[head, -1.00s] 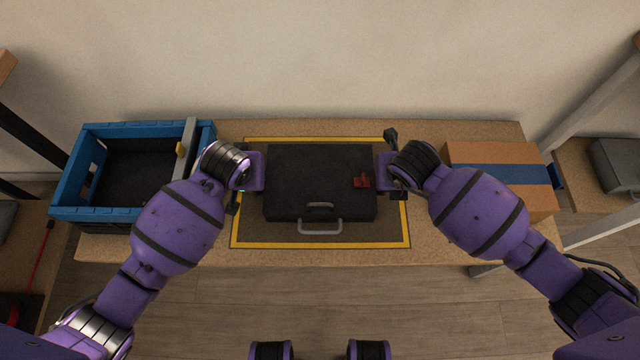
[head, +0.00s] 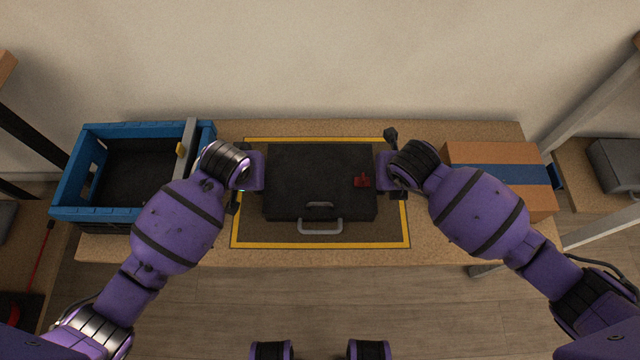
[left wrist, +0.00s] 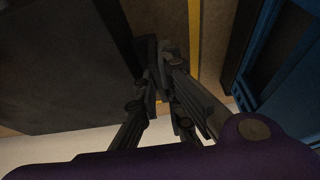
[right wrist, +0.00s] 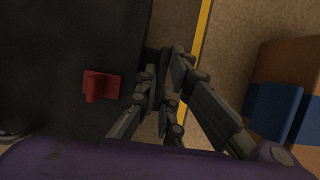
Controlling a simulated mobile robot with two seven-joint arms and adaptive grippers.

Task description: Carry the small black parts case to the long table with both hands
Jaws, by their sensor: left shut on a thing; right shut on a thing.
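The black parts case (head: 318,178) lies flat within a yellow-bordered mat (head: 325,244) on a wooden bench. It has a grey front handle (head: 320,227) and a red piece (head: 362,181) on its right side. Its side also shows in the left wrist view (left wrist: 60,70) and right wrist view (right wrist: 60,60). My left gripper (left wrist: 155,50) is shut at the case's left side, and my right gripper (right wrist: 165,62) is shut at its right side. What the fingertips pinch is dark and partly hidden. I cannot tell whether the case touches the mat.
A blue crate (head: 66,190) stands left on the bench (head: 460,250). A cardboard box (head: 490,155) with a blue band stands right, near my right forearm. The wall (head: 320,60) is close behind. Other furniture stands at both sides, with wooden floor (head: 320,300) in front.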

